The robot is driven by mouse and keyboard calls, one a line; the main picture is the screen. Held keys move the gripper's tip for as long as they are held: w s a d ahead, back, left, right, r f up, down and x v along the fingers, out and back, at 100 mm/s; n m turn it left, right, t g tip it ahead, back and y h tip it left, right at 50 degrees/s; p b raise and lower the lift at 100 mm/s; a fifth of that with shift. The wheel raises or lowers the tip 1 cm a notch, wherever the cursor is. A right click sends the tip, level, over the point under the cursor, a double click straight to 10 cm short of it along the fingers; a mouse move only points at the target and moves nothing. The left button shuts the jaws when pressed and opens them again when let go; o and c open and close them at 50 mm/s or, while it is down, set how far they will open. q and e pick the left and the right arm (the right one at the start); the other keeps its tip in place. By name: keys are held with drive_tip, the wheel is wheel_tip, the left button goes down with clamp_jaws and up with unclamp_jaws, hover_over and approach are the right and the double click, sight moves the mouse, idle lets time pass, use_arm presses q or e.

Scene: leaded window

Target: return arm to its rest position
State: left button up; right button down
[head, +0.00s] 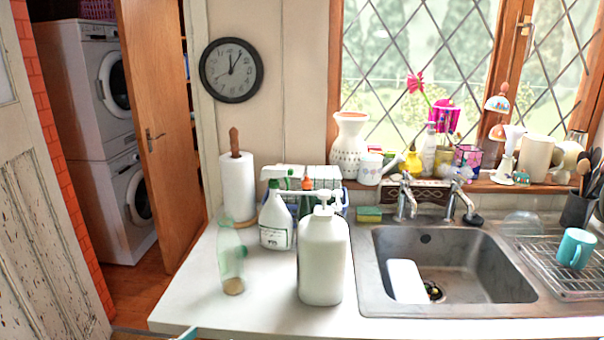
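Neither of my grippers can be made out in the head view. A small teal piece (188,333) pokes in at the bottom edge, left of centre; I cannot tell what it belongs to. The white countertop (190,300) lies in front of me. No arm is seen over the counter or the sink, and nothing is seen being held.
The sink (480,265) holds a white board or tub (406,281). A drying rack (565,270) with a teal mug (575,248) is at the right. A paper towel roll (237,186) and sponge (369,214) stand behind. The counter's front left is clear. A wooden door (160,110) stands open.

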use_arm(q)
drive_tip(key=s+f+g+y, duration=0.1)
drive_tip(key=s+f+g, duration=0.35)
drive_tip(key=s, duration=0.45)
drive_tip(key=s+d+f+n+g+y, duration=0.1)
drive_tip(key=s+f+g+y, duration=0.15)
drive_tip(key=s+f, duration=0.45)
drive_tip(key=s+f+g+y, duration=0.1)
drive_tip(key=s+f+g, duration=0.3)
drive_tip(key=s, duration=0.6)
wheel_tip(320, 180, down, 26)
drive_tip(key=s+g, duration=0.1)
drive_tip(key=s, duration=0.1)
drive_tip(key=s+a+f+g, duration=0.1)
drive_tip(key=s+a+f, duration=0.1)
drive_tip(key=s+f, duration=1.3)
drive_tip(key=shift+s+a+f, duration=0.2)
drive_tip(key=shift+s+a, duration=0.15)
drive_tip(key=shift+s, duration=0.7)
